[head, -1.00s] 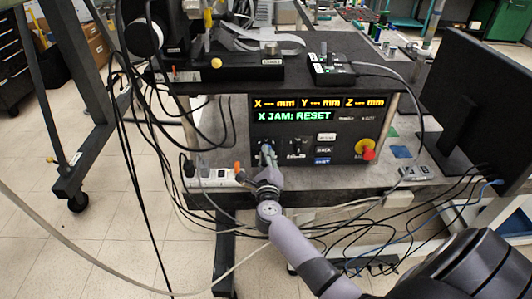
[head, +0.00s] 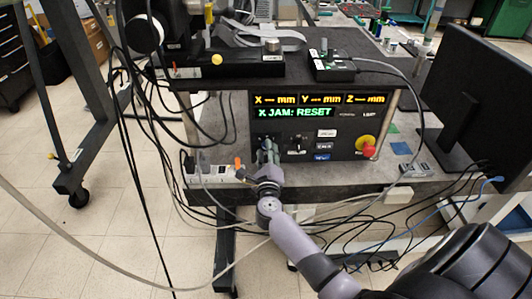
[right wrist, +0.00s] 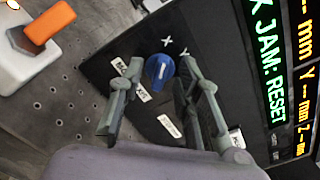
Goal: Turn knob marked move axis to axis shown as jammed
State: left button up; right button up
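The blue knob (right wrist: 160,71) with a pale pointer line sits on the black panel, beside white X and Y marks and a partly hidden white label (right wrist: 133,80) that seems to read MOVE AXIS. My right gripper (right wrist: 161,66) is open, with one finger on each side of the knob; I cannot tell whether they touch it. In the head view, my right gripper (head: 267,153) is at the panel's lower left and hides the knob. The display (head: 294,113) reads X JAM: RESET in green. My left gripper is not in view.
A red button on a yellow base (head: 367,148) is at the panel's right. A white power strip with an orange switch (right wrist: 50,26) lies beside the panel. A monitor (head: 475,95) stands at the right. Cables hang in front of the bench and at its left.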

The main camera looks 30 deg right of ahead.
jog(key=v, duration=1.2)
jog(key=shift+d, duration=0.1)
